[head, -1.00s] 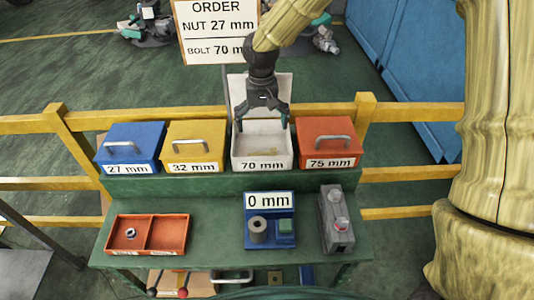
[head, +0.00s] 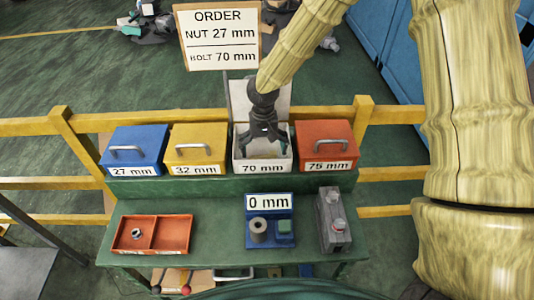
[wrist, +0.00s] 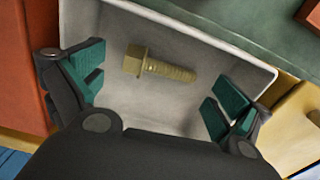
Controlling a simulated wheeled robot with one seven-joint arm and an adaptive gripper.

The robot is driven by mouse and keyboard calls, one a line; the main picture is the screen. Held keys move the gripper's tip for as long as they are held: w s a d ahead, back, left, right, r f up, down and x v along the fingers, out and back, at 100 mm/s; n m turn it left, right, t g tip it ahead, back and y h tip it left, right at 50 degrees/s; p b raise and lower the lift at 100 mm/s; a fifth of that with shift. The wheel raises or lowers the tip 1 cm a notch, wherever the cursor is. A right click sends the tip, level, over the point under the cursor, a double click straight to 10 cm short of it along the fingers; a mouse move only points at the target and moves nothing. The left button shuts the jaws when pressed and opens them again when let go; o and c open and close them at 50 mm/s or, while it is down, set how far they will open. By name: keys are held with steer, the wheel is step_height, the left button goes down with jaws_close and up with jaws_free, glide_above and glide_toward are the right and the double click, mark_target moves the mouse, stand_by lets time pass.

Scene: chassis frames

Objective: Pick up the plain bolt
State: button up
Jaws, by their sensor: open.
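The plain bolt (wrist: 158,66) is brass-coloured, with a hex head at left and a threaded shank. It lies on the floor of the white 70 mm bin (head: 263,167), whose lid stands open behind it. My gripper (head: 266,150) reaches down into this bin in the head view and hides the bolt there. In the wrist view my gripper (wrist: 158,90) is open, with one teal-padded finger to each side of the bolt and neither touching it.
Closed bins flank the white one: orange 75 mm (head: 325,143), yellow 32 mm (head: 195,146) and blue 27 mm (head: 134,146). In front are a red tray (head: 173,236) holding a nut (head: 136,234), a blue gauge reading 0 mm (head: 269,203) and a grey device (head: 332,222).

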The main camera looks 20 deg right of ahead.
steer(key=shift+f, duration=0.45)
steer(key=shift+s, duration=0.1)
steer(key=c, duration=1.7)
steer(key=shift+s, duration=0.1)
steer(key=c, duration=0.4)
steer(key=shift+c, duration=0.3)
steer(key=shift+f, duration=0.1)
